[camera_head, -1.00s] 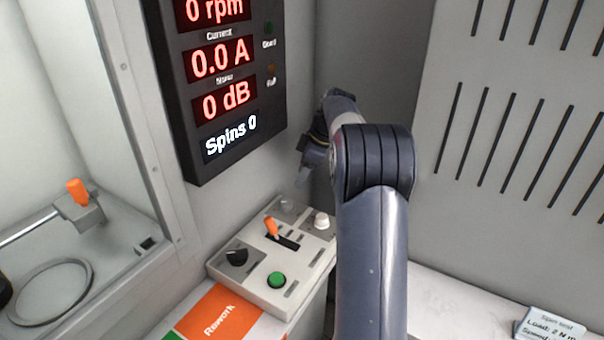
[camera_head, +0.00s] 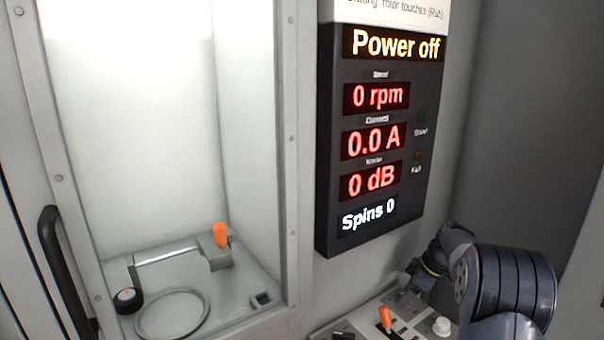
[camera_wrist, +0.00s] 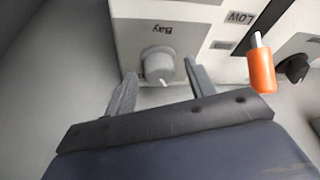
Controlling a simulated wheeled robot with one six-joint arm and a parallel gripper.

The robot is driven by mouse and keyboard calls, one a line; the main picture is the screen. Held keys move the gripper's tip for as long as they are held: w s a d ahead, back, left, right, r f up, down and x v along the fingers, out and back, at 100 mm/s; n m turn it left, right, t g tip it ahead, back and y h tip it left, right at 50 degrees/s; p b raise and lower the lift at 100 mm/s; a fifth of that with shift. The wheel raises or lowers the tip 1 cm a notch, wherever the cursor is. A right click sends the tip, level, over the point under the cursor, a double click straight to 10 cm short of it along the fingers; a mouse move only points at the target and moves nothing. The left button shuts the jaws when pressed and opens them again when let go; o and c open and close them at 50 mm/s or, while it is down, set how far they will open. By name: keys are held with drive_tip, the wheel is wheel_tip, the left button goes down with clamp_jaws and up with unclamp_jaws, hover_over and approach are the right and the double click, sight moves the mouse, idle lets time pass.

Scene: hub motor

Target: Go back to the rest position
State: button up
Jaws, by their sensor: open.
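My gripper (camera_wrist: 158,88) shows in the wrist view with its two fingers apart. A white-grey round knob (camera_wrist: 158,62) on the control box is seen between and just beyond the fingertips; I cannot tell whether they touch it. In the head view my arm (camera_head: 490,280) reaches in at the lower right, and the gripper's fingers are hidden there. The control box (camera_head: 368,318) lies below it, with an orange-tipped lever (camera_head: 385,318) and the white knob (camera_head: 442,326). The orange lever also shows in the wrist view (camera_wrist: 262,70), right of the fingers.
A dark display panel (camera_head: 330,200) on the wall reads "Power off", 0 rpm, 0.0 A, 0 dB and Spins 0. On the left is a clear-fronted cabinet with a black door handle (camera_head: 62,265). Inside are an orange-tipped clamp (camera_head: 221,236) and a ring (camera_head: 172,314). A black knob (camera_wrist: 293,68) is near the lever.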

drive_tip(key=shift+r, duration=0.1)
drive_tip(key=p+v, duration=0.1)
drive_tip(key=v, duration=1)
drive_tip(key=b+x, duration=0.1)
drive_tip(key=x, duration=0.9)
drive_tip(key=shift+a+f, duration=0.1)
drive_tip(key=shift+f, duration=0.25)
drive_tip(key=shift+w+f, duration=0.1)
drive_tip(key=shift+f, duration=0.15)
drive_tip(key=m, duration=0.2)
drive_tip(key=m+t+h, duration=0.1)
drive_tip(key=m, duration=0.2)
drive_tip(key=shift+a+r+m+h, duration=0.15)
drive_tip(key=shift+m+h, duration=0.15)
drive_tip(key=m+h, duration=0.1)
drive_tip(key=m, duration=0.2)
drive_tip(key=m+h+p, duration=0.1)
drive_tip(key=m, duration=0.2)
drive_tip(key=shift+a+t, duration=0.2)
drive_tip(key=shift+t, duration=0.2)
drive_tip(key=v, duration=1)
drive_tip(key=shift+s+a+r+h+p, duration=0.2)
drive_tip(key=shift+s+h+p, duration=0.05)
drive_tip(key=shift+h+p, duration=0.05)
